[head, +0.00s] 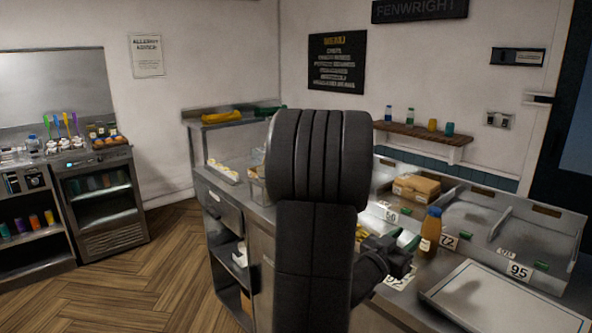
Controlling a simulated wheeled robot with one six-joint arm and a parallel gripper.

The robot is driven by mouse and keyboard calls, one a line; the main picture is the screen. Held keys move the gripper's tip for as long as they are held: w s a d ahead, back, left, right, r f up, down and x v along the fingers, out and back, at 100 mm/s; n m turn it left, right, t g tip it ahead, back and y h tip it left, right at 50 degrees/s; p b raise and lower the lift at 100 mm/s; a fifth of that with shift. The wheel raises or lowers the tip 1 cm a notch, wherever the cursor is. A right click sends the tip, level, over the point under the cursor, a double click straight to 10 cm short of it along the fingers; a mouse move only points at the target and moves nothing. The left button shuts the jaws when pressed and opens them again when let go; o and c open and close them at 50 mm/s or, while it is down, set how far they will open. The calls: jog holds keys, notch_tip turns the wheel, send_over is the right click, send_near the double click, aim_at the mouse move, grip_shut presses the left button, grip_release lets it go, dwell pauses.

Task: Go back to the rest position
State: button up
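My gripper (398,250) shows only in part, low and right of centre, behind my own dark arm. It is over the steel counter (395,312), close to the left of an orange-brown bottle (431,229). I cannot tell whether it touches anything. Its fingers are small and dark, so I cannot see whether they are open or shut. My raised arm hides the middle of the counter.
Numbered metal bays, one marked 95 (518,271), line the counter's right side. A flat tray (490,302) lies in front. A cardboard box (416,187) stands behind. A wall shelf (425,135) holds small bottles. The wooden floor (150,270) at left is clear.

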jog(key=p+x, duration=0.3)
jog(key=x, duration=0.8)
jog(key=shift+w+d+r, duration=0.1)
jog(key=shift+d+r, duration=0.05)
jog(key=shift+d, duration=0.05)
jog(key=p, duration=0.3)
jog(key=shift+a+r+g+y+p, duration=0.15)
jog(key=shift+r+g+y+p, duration=0.15)
jog(key=shift+r+y+p, duration=0.1)
jog(key=shift+r+p, duration=0.15)
jog(key=shift+p, duration=1.05)
jog(key=r+b+v, duration=0.1)
jog(key=b+v, duration=0.3)
jog(key=v, duration=0.9)
notch_tip(320, 180, up, 6)
jog(key=t+h+b, duration=0.3)
jog(key=b, duration=1)
send_over(433, 212)
jog(key=a, duration=0.3)
jog(key=shift+f, duration=0.2)
